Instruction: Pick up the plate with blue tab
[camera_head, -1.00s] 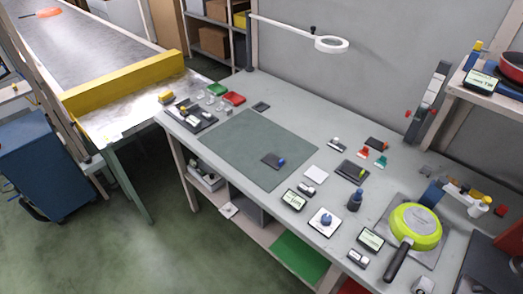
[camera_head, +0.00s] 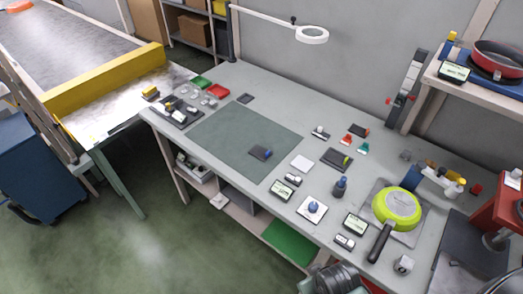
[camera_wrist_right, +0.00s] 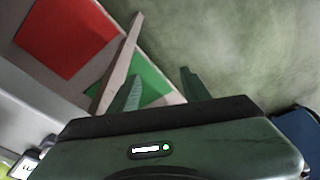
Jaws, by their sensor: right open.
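Part of my arm shows at the bottom edge of the head view. My left gripper is not in view.
A dark plate with a yellow-green tab (camera_head: 336,158) and one with an orange tab (camera_head: 359,130) lie right of the mat. A white square (camera_head: 302,163), a dark bottle (camera_head: 340,188) and a green pan (camera_head: 397,208) are nearby. A lamp (camera_head: 312,35) overhangs the bench.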

